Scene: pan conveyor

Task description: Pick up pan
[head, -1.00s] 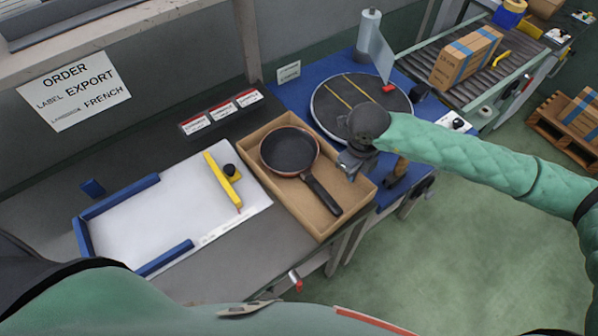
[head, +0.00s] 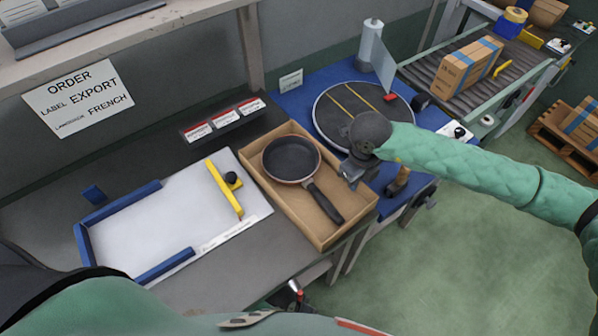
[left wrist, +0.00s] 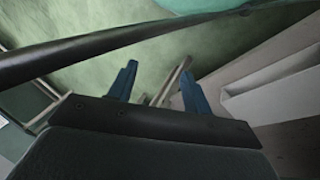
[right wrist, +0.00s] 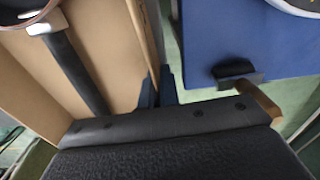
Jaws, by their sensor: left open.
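The pan (head: 291,158) is dark with a pale rim and lies inside an open cardboard box (head: 262,189). Its black handle (head: 325,203) points to the lower right, toward the box's near corner. My right gripper (head: 352,173) is at the box's right wall, beside the handle and apart from it. In the right wrist view, its fingers (right wrist: 156,88) are close together with the box wall between them, and the handle (right wrist: 80,72) shows to the left. My left gripper (left wrist: 157,85) is open and empty; its fingers are not in the head view.
A white board (head: 150,228) with blue edge guides and a yellow piece (head: 224,188) lies left of the box. A round turntable (head: 335,118) stands on the blue table behind. A conveyor (head: 425,80) carries a taped carton (head: 466,67). A shelf is above left.

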